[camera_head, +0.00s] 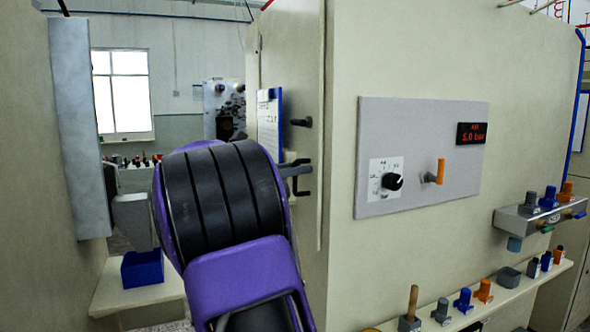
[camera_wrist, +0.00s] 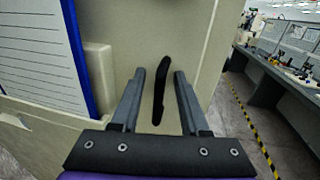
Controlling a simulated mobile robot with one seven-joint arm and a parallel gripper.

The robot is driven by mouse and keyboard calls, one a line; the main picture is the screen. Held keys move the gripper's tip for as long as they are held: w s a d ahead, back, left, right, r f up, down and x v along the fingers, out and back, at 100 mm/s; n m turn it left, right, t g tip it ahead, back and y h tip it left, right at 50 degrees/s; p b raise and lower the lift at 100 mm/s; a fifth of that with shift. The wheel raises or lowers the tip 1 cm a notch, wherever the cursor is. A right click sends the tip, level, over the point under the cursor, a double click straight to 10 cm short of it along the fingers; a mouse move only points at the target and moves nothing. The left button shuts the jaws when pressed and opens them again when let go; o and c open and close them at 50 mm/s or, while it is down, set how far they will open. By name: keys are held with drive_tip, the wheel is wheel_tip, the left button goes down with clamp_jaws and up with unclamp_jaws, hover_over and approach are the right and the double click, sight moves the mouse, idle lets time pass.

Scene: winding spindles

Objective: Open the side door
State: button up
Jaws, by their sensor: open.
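The side door (camera_head: 285,48) is the narrow beige panel on the left flank of the big cabinet, seen at a steep angle. I cannot tell whether it is fully closed. In the wrist view, a slim black handle (camera_wrist: 160,92) stands out from the beige door face (camera_wrist: 125,50). My gripper (camera_wrist: 160,75) is open, with one grey finger on each side of the handle and gaps between. In the head view, my gripper (camera_head: 298,170) is at the door's black lower fitting (camera_head: 303,186), partly hidden behind my purple wrist.
A clipboard with a blue edge (camera_wrist: 82,60) hangs left of the handle. A black peg (camera_head: 302,122) sticks out above my gripper. The front has a grey control panel (camera_head: 440,125) and a shelf of fittings (camera_head: 500,295). Floor is clear at the right (camera_wrist: 225,130).

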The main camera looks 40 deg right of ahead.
drive_tip(key=shift+c, duration=0.3)
clamp_jaws()
idle(1.2)
